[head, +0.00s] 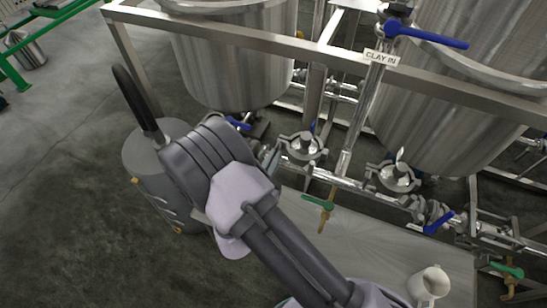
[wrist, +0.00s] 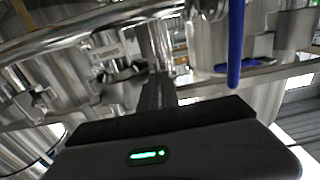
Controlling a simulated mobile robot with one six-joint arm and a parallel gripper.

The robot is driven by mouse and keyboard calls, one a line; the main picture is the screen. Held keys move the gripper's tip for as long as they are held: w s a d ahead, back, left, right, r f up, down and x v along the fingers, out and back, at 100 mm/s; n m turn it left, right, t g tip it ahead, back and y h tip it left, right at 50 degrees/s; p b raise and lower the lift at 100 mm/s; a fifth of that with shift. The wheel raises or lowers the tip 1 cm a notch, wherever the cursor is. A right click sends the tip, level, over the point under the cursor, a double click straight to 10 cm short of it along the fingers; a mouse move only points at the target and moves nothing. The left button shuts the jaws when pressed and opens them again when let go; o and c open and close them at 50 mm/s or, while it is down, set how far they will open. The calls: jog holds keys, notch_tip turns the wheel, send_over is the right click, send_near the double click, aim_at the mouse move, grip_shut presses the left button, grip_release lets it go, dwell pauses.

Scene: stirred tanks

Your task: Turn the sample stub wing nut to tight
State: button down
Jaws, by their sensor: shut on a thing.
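My gripper (head: 272,156) is at the left side of a steel clamp (head: 303,147) on the low pipework, under the left tank. In the wrist view its dark fingers (wrist: 155,92) reach forward, close together, to the fittings. The gripper is shut on the sample stub wing nut. The nut itself is mostly hidden by the fingers, and I cannot make out how its wings stand. A clamp-like fitting (wrist: 118,74) shows just left of the fingers in the wrist view.
A second steel clamp (head: 394,178) sits to the right, and a green-handled valve (head: 320,203) hangs below. A blue lever (head: 428,37) is near the "CLAY IN" label (head: 381,58). A white jug (head: 429,284) stands at lower right. A grey drum (head: 150,160) is behind my arm.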

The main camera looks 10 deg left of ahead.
dwell(0.4)
jog(key=c, duration=1.6)
grip_release()
jog(key=p+v, duration=0.4)
jog(key=v, duration=1.3)
jog(key=shift+s+p, duration=0.2)
jog(key=shift+p, duration=0.15)
